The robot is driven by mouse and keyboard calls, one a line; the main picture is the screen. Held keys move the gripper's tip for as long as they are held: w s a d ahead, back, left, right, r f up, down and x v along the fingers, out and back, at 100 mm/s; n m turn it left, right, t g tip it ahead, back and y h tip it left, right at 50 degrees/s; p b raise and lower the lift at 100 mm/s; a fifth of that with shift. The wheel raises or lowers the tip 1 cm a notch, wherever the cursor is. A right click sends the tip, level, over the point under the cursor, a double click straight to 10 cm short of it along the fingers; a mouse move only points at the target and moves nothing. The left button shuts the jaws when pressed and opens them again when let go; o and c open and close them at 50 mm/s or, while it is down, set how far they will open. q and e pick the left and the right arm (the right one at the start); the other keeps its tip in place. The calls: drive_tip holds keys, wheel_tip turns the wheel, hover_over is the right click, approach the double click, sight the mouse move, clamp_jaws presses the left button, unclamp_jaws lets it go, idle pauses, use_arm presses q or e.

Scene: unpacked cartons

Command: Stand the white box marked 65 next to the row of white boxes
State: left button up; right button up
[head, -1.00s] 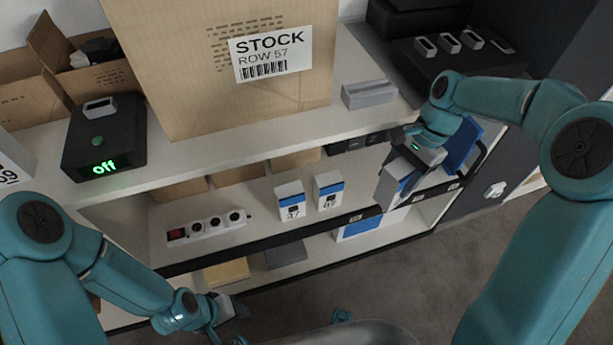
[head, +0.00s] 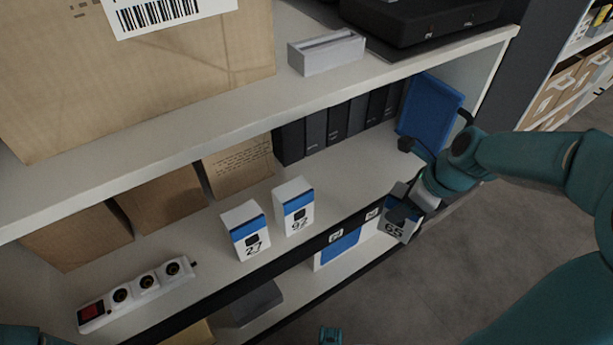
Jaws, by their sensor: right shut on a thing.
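The white box marked 65 (head: 394,231) is in my right gripper (head: 408,203), at the shelf's front edge, tilted a little. The fingers cover much of its upper part. I cannot tell whether it touches the shelf. The row is two white boxes with blue tops standing upright on the middle shelf: one marked 27 (head: 246,234) and one marked 92 (head: 294,212), a small gap between them. Box 65 is to the right of box 92, with a wide bare stretch of shelf between.
A power strip (head: 137,294) lies left of the row. Brown cartons (head: 162,198) and dark binders (head: 337,125) stand behind. A blue panel (head: 431,112) stands at the right end, close to my right wrist. The upper shelf (head: 240,117) overhangs the middle shelf.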

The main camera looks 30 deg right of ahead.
drive_tip(key=w+a+b, duration=0.1)
drive_tip(key=w+a, duration=0.1)
drive_tip(key=w, duration=0.3)
drive_tip(key=w+a+f+b, duration=0.1)
drive_tip(key=w+a, duration=0.2)
drive_tip(key=w, duration=0.2)
drive_tip(key=w+a+b, duration=0.2)
drive_tip(key=w, duration=0.3)
drive_tip(key=shift+a+f, duration=0.3)
drive_tip(key=shift+a, duration=0.05)
drive_tip(key=shift+s, duration=0.1)
drive_tip(key=shift+f, duration=0.15)
drive_tip(key=o, duration=1.2)
